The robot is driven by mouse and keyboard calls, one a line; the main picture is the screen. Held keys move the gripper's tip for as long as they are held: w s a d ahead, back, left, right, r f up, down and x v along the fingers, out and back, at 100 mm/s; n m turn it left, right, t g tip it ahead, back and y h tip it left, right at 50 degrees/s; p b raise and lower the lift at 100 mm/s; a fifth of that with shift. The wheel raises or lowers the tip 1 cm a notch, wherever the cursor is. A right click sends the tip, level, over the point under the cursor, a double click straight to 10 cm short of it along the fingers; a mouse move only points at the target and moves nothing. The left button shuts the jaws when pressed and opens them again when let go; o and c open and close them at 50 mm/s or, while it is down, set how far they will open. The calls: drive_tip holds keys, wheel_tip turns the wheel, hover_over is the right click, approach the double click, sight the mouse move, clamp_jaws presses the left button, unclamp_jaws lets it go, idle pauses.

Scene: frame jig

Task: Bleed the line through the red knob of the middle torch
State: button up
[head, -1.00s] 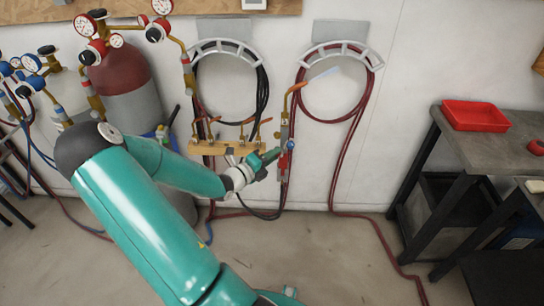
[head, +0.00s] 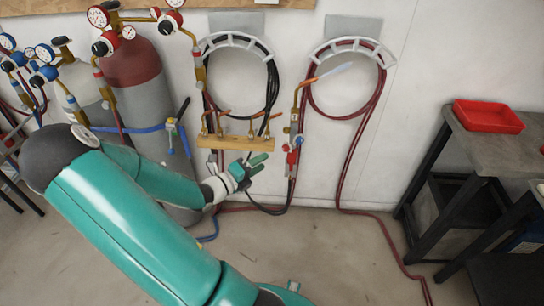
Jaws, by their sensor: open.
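A brass torch (head: 295,112) stands upright against the wall, with a copper-coloured tip (head: 317,79) pointing up and right. A pale bluish streak, like a flame, shows off the tip. Low on the torch are a blue knob (head: 299,141) and, just below it, a red knob (head: 292,156). The knob's turn position is too small to tell. My gripper (head: 267,164), with teal fingers, is open and empty, a little left of and below the red knob, apart from it. Several copper-tipped pieces sit along a wooden rack (head: 235,143) above my gripper; which torch is the middle one is unclear.
Dark hoses (head: 270,80) and red hoses (head: 380,90) hang coiled on wall brackets. Gas cylinders (head: 135,70) with gauges stand at left. A dark workbench (head: 482,145) with a red tray (head: 487,117) stands at right. The floor between is mostly clear, with a red hose along it.

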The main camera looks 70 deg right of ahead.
drive_tip(key=shift+v, duration=2.15)
drive_tip(key=shift+w+a, duration=0.1)
